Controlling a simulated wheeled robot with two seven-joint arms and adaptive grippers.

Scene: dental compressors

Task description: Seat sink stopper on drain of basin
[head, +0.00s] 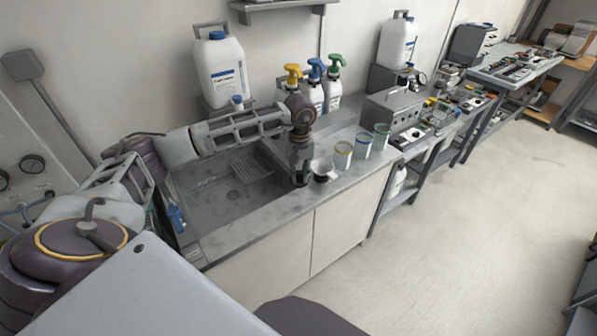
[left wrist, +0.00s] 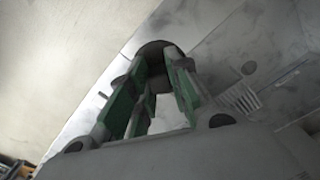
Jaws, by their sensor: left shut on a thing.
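My left gripper (head: 300,178) points down over the counter at the right rim of the basin. In the left wrist view its green-padded fingers (left wrist: 153,85) are closed on the sink stopper (left wrist: 155,48), a dark round piece at the fingertips. In the head view the stopper is hard to tell from the dark fingers. The grey basin (head: 205,208) is sunk in the counter, left of the gripper. My right gripper is not in view.
A clear cup (head: 322,167) stands close to the right of the gripper, with two rimmed cups (head: 343,155) (head: 363,146) beyond. Spray bottles (head: 313,88) and a white jug (head: 221,70) stand behind the basin. A slotted grate (head: 252,167) lies at the basin's back.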

